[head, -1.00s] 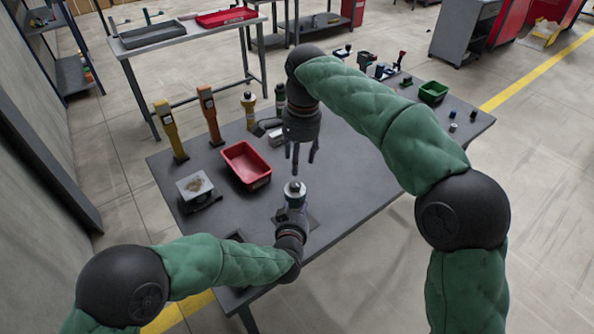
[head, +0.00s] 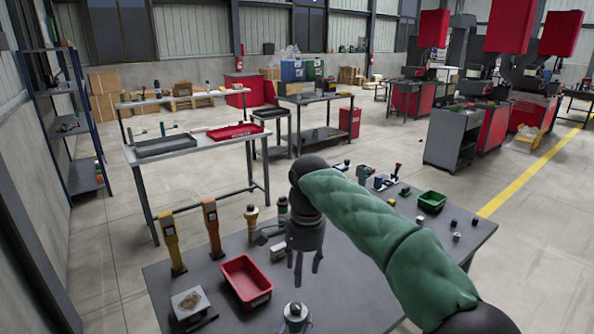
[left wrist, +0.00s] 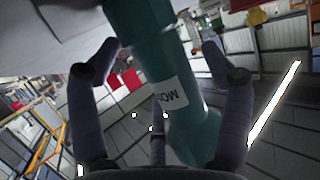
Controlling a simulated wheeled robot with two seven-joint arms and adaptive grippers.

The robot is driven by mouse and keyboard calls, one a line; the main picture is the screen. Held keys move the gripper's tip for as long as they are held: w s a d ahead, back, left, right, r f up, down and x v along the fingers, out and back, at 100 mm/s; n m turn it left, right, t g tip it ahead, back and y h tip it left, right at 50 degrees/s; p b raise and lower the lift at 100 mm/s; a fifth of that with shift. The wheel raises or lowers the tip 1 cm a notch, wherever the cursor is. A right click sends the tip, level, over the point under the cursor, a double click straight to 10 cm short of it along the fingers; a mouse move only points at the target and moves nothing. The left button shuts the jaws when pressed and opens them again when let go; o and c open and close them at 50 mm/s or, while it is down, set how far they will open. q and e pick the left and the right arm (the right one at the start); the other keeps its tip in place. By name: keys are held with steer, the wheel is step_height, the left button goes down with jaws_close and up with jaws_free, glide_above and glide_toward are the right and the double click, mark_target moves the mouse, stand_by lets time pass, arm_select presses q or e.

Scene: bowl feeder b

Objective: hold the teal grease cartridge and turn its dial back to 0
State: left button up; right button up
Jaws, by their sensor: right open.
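The teal grease cartridge (left wrist: 150,60) fills the middle of the left wrist view, with a white label bearing dark letters. In the head view only its pale top end (head: 296,311) with a dark centre shows at the bottom edge; the dial's reading is too small to make out. My left gripper (left wrist: 160,75) has its dark fingers around the cartridge, closed on its body. My right gripper (head: 305,268) points down above the cartridge's top, fingers apart and empty, not touching it.
A red bin (head: 246,281) and a pale block on a dark base (head: 190,304) are left of the cartridge on the grey table (head: 350,290). Yellow (head: 171,243) and orange (head: 213,230) upright tools stand behind. A green bin (head: 432,201) and small parts lie far right.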

arm_select(q)
steer(key=f+p+v, duration=0.1)
steer(key=p+v, duration=0.1)
steer(key=v, duration=0.7)
steer(key=s+f+p+v, duration=0.1)
steer(key=p+v, duration=0.1)
steer(key=v, duration=0.8)
steer(key=shift+s+d+f, duration=0.2)
steer(key=shift+s+d, duration=0.05)
steer(key=shift+d, duration=0.05)
stand_by(0.3)
